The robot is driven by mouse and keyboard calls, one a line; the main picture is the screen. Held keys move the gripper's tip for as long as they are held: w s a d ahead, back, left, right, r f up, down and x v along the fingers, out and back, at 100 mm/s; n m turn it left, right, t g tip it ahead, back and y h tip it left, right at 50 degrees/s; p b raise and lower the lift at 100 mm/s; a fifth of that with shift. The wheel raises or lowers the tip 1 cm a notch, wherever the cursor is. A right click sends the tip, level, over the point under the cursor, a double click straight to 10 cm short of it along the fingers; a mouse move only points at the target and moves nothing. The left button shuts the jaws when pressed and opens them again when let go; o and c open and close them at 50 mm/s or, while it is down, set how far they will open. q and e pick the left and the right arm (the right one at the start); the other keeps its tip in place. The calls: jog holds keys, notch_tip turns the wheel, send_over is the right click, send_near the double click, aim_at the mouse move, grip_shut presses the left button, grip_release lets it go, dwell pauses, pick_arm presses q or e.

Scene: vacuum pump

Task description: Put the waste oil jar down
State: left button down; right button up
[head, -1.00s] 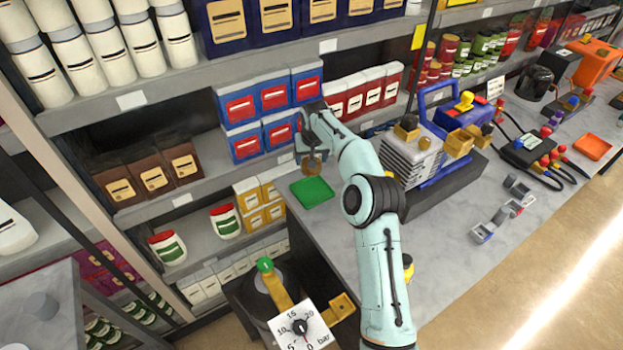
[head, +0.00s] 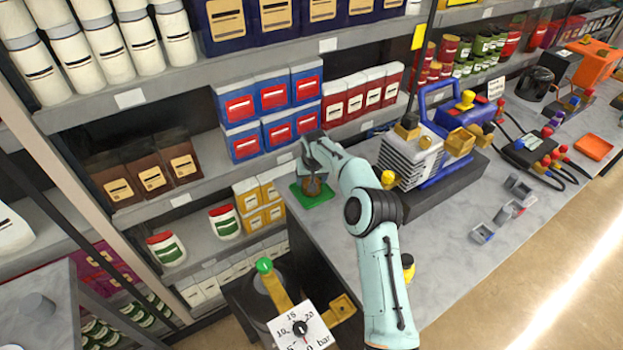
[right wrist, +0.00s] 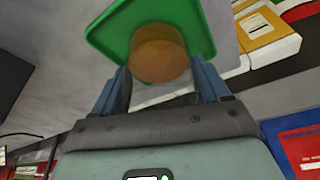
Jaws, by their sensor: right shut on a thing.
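The waste oil jar (head: 312,187) is a small brown, see-through jar at the green tray (head: 322,198) on the left end of the grey counter. My right gripper (head: 308,172) is shut on the jar from above and behind, and partly hides it. In the right wrist view the jar (right wrist: 160,55) shows amber between the blue fingers of my right gripper (right wrist: 162,88), against the green tray (right wrist: 205,25). I cannot tell whether the jar's base touches the tray. My left gripper is not in view.
A vacuum pump (head: 412,160) with a blue handle frame stands on the counter right of my right arm. Shelves with blue and red boxes (head: 240,108) rise close behind the tray. A pressure gauge (head: 300,327) is at the lower front. Small grey blocks (head: 483,233) lie on the counter's right.

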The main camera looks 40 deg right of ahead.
jog(key=o, duration=1.2)
jog(key=shift+f, duration=0.1)
jog(key=shift+o, duration=0.2)
jog(key=v, duration=1.2)
jog(key=shift+s, duration=0.1)
